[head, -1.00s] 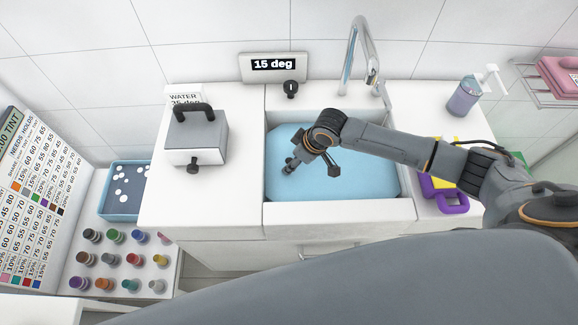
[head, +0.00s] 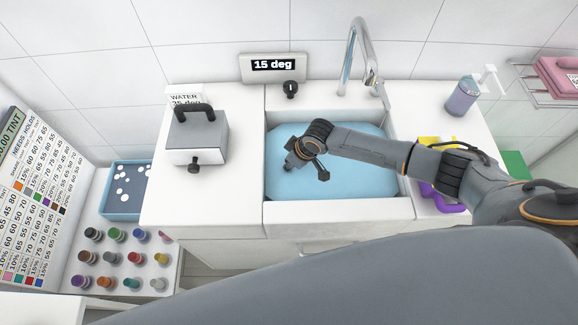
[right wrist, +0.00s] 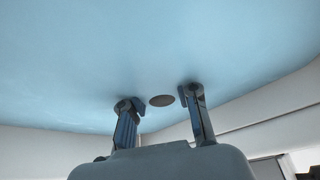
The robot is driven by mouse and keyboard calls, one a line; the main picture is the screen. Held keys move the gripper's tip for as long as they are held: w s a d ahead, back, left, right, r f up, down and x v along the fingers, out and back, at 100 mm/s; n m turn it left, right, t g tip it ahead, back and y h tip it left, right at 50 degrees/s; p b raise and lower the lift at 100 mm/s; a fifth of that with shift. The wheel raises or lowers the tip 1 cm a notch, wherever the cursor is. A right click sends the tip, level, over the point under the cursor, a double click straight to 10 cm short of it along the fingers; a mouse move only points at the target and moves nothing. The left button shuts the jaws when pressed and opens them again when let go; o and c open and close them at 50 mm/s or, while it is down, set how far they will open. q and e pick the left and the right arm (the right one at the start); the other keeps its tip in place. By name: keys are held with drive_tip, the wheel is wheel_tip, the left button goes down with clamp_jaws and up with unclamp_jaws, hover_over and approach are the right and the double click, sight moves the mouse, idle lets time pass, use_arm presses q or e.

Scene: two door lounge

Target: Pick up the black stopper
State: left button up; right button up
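A small dark round disc (right wrist: 162,100) shows on the blue surface between my right fingertips in the right wrist view. It may be the black stopper, but I cannot tell it from a drain. My right gripper (right wrist: 161,97) is open, with its two fingers apart and nothing held between them. In the head view my right gripper (head: 307,171) is over the left part of the blue-filled sink (head: 360,213), pointing down. It hides the spot beneath it there, so no stopper shows in that view. My left gripper is not in view.
The tap (head: 350,60) rises behind the sink. A grey box with a black handle (head: 196,140) stands left of it, and a soap bottle (head: 462,97) stands right. Several small coloured bottles (head: 113,258) stand at lower left beside a blue tray (head: 122,215).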

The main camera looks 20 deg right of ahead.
clamp_jaws()
